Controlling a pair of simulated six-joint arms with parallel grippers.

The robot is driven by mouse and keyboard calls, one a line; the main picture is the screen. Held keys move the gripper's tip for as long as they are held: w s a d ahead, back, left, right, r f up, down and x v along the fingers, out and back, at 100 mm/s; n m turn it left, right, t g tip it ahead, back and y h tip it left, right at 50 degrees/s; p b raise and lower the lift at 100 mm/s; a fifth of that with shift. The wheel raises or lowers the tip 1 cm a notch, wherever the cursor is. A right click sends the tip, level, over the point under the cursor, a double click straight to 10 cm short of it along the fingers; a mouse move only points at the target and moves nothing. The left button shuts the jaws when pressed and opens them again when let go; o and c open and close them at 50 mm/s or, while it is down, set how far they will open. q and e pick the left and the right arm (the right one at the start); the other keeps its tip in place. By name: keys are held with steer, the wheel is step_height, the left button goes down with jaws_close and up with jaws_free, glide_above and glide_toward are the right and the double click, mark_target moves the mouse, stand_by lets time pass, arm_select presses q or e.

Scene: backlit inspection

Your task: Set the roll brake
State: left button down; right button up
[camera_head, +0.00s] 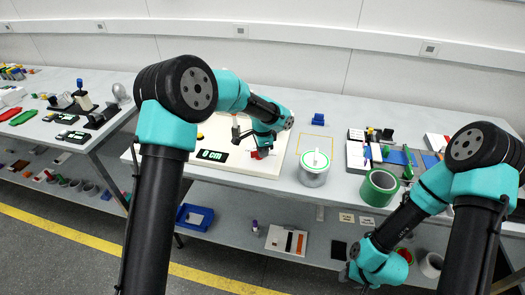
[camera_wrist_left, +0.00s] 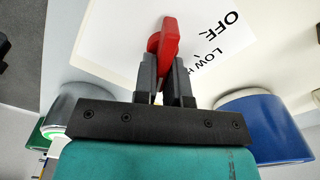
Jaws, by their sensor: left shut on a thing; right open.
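The roll brake's red handle (camera_wrist_left: 163,42) stands by a white panel (camera_wrist_left: 215,50) printed "OFF" and "LOW" in the left wrist view. My left gripper (camera_wrist_left: 165,75) is shut on this handle, its two dark fingers on either side of its lower part. In the head view a bit of red (camera_head: 259,154) shows beneath my left gripper (camera_head: 262,148), over a white board (camera_head: 265,165). A black display (camera_head: 212,155) on the board reads "0 cm". My right gripper (camera_head: 358,281) is open and low in front of the table; its fingers are hard to make out.
A blue block (camera_head: 318,119) sits at the back. The lower shelf holds a blue bin (camera_head: 194,217).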

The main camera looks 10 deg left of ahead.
arm_select(q)
steer(key=c, duration=1.2)
jaws_free()
step_height(320, 180, up, 17)
steer(key=shift+r, duration=0.2)
